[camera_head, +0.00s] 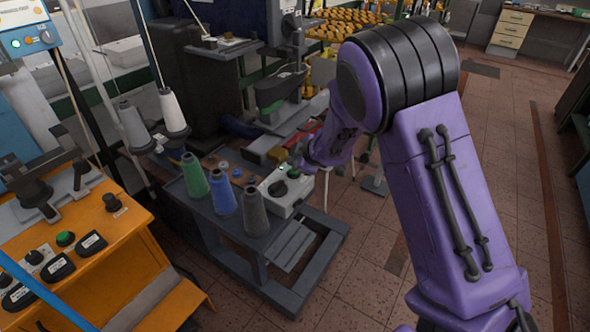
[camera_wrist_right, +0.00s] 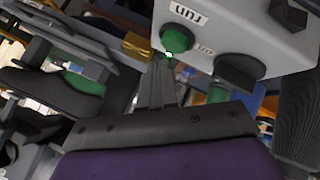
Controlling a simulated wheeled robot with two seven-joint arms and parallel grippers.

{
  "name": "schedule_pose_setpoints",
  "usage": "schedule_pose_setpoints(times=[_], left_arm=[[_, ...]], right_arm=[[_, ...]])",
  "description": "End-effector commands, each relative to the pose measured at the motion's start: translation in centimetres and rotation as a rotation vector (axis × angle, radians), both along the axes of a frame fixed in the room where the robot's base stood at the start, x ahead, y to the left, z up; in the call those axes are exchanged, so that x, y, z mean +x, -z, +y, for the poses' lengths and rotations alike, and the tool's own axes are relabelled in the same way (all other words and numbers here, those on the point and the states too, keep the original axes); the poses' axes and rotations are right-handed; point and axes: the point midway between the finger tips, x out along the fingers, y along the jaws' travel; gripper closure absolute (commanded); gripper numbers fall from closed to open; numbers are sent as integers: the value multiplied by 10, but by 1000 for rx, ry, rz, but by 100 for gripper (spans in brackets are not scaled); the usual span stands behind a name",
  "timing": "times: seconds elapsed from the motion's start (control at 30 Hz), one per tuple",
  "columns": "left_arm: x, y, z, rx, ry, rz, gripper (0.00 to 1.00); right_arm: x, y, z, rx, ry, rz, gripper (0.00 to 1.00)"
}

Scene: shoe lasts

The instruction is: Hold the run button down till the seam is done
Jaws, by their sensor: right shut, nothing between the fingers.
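The run button is a green round button (camera_wrist_right: 177,38) beside a "RUN" label on a pale grey control box (camera_wrist_right: 235,25), which appears upside down in the right wrist view. In the head view the box (camera_head: 287,207) sits at the right end of a dark low bench. My right gripper (camera_wrist_right: 163,62) is shut and empty, its fingertips at the lower edge of the green button. I cannot tell whether they touch it or whether it is pressed. In the head view, the fingertips are hard to make out. My left gripper is not in view.
Black knobs (camera_wrist_right: 240,72) stand on the box near the button. Green, blue and grey thread cones (camera_head: 223,192) stand left of the box on the dark bench (camera_head: 240,265). An orange machine table (camera_head: 125,240) is at the left. Tiled floor (camera_head: 355,290) is open at the right.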

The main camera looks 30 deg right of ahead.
Motion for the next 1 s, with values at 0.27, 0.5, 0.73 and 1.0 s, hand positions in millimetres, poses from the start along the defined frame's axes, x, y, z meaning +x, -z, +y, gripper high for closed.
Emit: schedule_pose_setpoints(times=[0.27, 0.5, 0.73, 1.0], left_arm=[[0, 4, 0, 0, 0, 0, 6], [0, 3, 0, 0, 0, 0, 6], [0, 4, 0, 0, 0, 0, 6], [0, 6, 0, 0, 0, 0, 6]], right_arm=[[-2, 8, 0, 1, 1, 0, 100], [-2, 8, 0, 0, 0, 0, 100], [-2, 10, 0, 0, 0, 0, 100], [-2, 13, 0, 0, 0, 0, 100]])
